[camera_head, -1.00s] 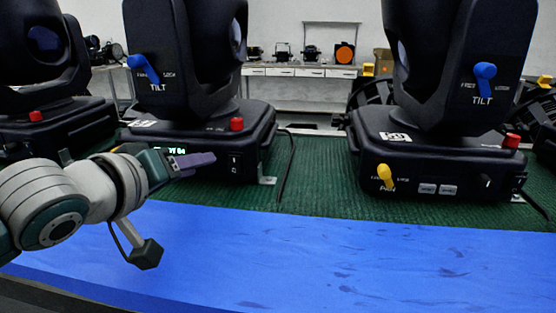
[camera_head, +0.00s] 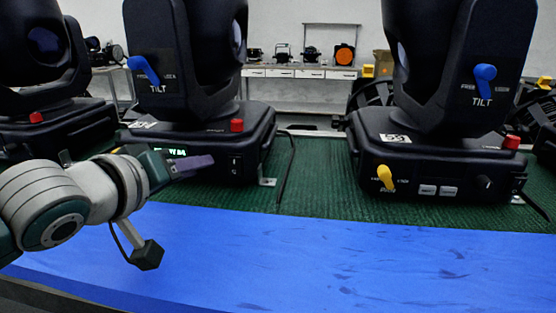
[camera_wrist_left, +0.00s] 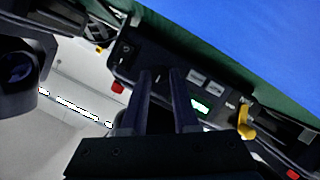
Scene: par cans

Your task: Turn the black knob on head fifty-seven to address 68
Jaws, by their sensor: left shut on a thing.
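The middle moving head (camera_head: 205,135) has a black base with a green display (camera_head: 177,152), partly hidden by my left gripper (camera_head: 208,162). Its small digits and number label are not clearly readable. In the left wrist view the fingers (camera_wrist_left: 161,73) reach the base's front panel (camera_wrist_left: 135,60) and are shut on the black knob (camera_wrist_left: 161,76). Only a little of the knob shows between the fingertips, with a pale mark; in the head view the knob is hidden. The green display also shows in the wrist view (camera_wrist_left: 200,105), beside two grey buttons (camera_wrist_left: 206,83). My right gripper is out of view.
Another head (camera_head: 435,155) stands at the right, with a yellow pan lever (camera_head: 385,177) and its own black knob (camera_head: 484,183). A third head (camera_head: 55,125) is at the left. A cable (camera_head: 287,170) lies between heads. The blue front surface (camera_head: 330,255) is clear.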

